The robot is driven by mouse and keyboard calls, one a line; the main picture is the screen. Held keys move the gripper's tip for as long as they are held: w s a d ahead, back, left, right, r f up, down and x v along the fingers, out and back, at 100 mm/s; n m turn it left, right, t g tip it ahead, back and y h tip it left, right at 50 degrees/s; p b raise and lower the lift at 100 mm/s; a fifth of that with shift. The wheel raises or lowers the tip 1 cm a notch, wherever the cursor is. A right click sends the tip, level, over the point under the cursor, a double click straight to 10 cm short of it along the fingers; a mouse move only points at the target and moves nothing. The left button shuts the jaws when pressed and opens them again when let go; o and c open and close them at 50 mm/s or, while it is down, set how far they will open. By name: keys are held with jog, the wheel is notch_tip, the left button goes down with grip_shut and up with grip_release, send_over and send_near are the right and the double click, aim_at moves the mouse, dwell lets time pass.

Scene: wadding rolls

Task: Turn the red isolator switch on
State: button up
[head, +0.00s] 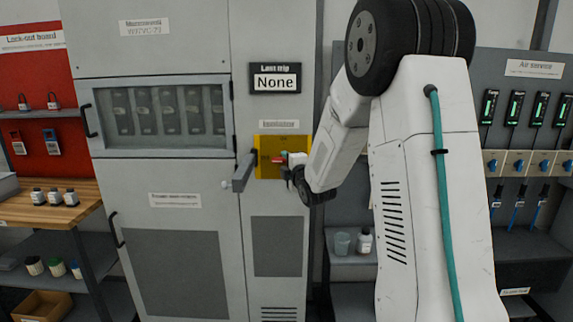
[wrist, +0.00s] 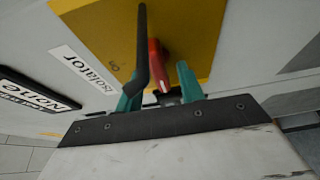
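The red isolator switch handle (head: 278,160) is on a yellow plate (head: 267,142) on the grey cabinet. In the wrist view the red handle (wrist: 157,62) stands out from the yellow plate (wrist: 205,30), between the two teal fingertips of my gripper (wrist: 160,88). The fingers are apart, with a visible gap between the handle and the right finger. A dark bar (wrist: 142,40) crosses in front of the plate, close to the left finger; whether they touch I cannot tell. In the head view my gripper (head: 287,165) is at the plate's right side, partly hidden by my wrist.
A grey bar (head: 243,172) sticks out from the cabinet just left of the yellow plate. A "Last trip: None" sign (head: 275,78) is above. The lock-out board (head: 42,95) is at left, with a wooden bench (head: 20,208) below. The air service panel (head: 530,110) is at right.

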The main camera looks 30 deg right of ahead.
grip_shut()
jog(key=m+t+h, duration=0.1)
jog(key=m, duration=0.2)
jog(key=m+h, duration=0.1)
jog(key=m, duration=0.2)
jog(key=m+t, duration=0.1)
jog(key=m, duration=0.3)
jog(key=shift+w+a+f+t+h, duration=0.1)
jog(key=shift+a+f+t+h, duration=0.05)
jog(key=shift+f+t+h, duration=0.2)
jog(key=m+h, duration=0.1)
jog(key=m, duration=0.2)
jog(key=m+h, duration=0.2)
jog(key=m, duration=0.2)
jog(key=shift+w+a+f+h, duration=0.1)
jog(key=shift+a+f+h, duration=0.05)
jog(key=shift+a+h, duration=0.1)
jog(key=shift+m+g+h, duration=0.45)
jog(key=shift+m+h, duration=0.2)
jog(key=shift+m, duration=0.75)
jog(key=shift+m+g+h, duration=0.4)
jog(key=shift+m+h, duration=0.25)
jog(key=shift+m, duration=0.75)
